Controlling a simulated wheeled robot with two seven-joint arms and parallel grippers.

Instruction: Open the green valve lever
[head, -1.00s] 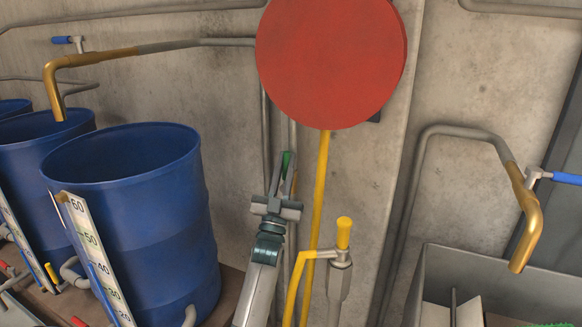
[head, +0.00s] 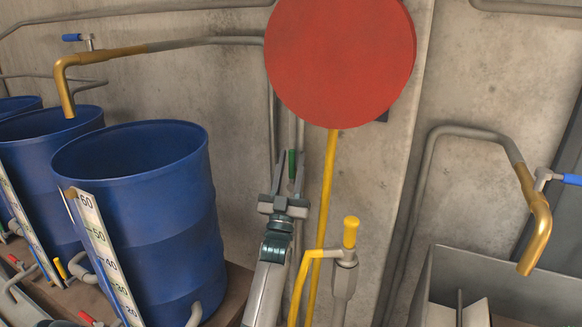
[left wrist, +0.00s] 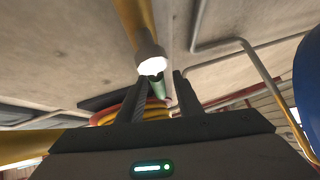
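The green valve lever (head: 292,164) stands upright in front of the grey pipes on the concrete wall. In the head view it shows between the fingers of my left gripper (head: 288,172). The fingers are apart, with a visible gap. In the left wrist view the green lever (left wrist: 157,90) also lies between the two spread fingers (left wrist: 158,98), near their tips. I cannot tell whether either finger touches it. The valve body is not clear in either view. My right gripper is not in view.
A large red disc (head: 340,60) hangs above right of my left gripper. A yellow pipe (head: 326,190) and a yellow-handled valve (head: 350,232) stand close to its right. A blue barrel (head: 150,220) stands to the left. A grey bin (head: 500,270) is at the right.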

